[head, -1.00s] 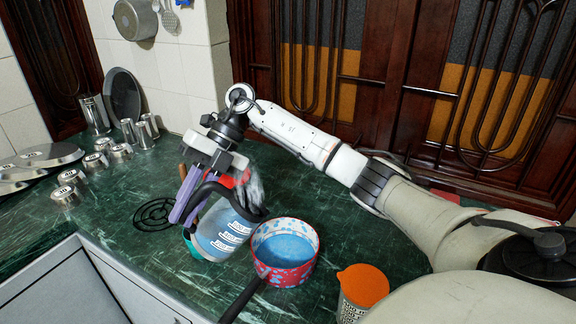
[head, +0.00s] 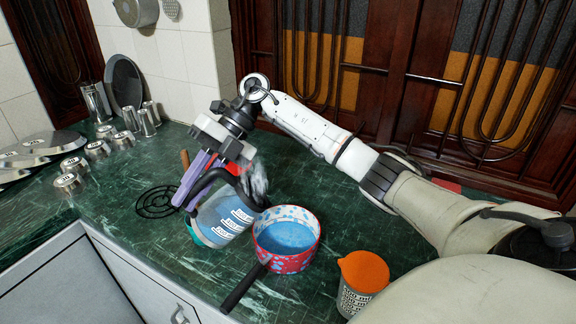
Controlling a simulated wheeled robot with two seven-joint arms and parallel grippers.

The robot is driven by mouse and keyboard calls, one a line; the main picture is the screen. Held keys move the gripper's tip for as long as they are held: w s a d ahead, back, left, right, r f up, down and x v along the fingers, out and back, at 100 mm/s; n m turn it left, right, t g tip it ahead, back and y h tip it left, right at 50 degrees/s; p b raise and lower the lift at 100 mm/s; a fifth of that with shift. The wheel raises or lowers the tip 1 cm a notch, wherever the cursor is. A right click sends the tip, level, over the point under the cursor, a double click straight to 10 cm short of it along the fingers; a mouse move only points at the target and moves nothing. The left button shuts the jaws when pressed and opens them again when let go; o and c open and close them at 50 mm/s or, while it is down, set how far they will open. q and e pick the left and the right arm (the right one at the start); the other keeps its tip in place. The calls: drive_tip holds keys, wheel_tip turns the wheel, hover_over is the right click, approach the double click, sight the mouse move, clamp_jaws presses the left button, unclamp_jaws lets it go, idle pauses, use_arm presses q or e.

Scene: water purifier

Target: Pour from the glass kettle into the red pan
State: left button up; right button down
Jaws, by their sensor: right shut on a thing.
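The glass kettle (head: 222,218) holds blue liquid and has a dark handle. It is tilted, its top end leaning right toward the red pan. My right gripper (head: 207,176) is above the kettle and shut on its handle. The red pan (head: 288,262) has a patterned side and a dark handle pointing to the lower left. It stands on the counter just right of the kettle, with blue liquid inside. A blurry whitish patch lies by the kettle's top. I cannot tell whether liquid is falling from the kettle. My left gripper is not in view.
A cup with an orange lid (head: 363,270) stands right of the pan. A black coil trivet (head: 158,201) lies left of the kettle. Several metal canisters (head: 70,183) and lids are at the left. The green counter (head: 120,240) is clear at the front left.

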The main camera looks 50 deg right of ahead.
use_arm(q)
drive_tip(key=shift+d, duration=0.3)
use_arm(e)
drive_tip(key=shift+s+d+r+t+y, duration=0.15)
drive_tip(key=shift+d+r+t+y, duration=0.15)
drive_tip(key=shift+r+y, duration=0.1)
idle(1.7)
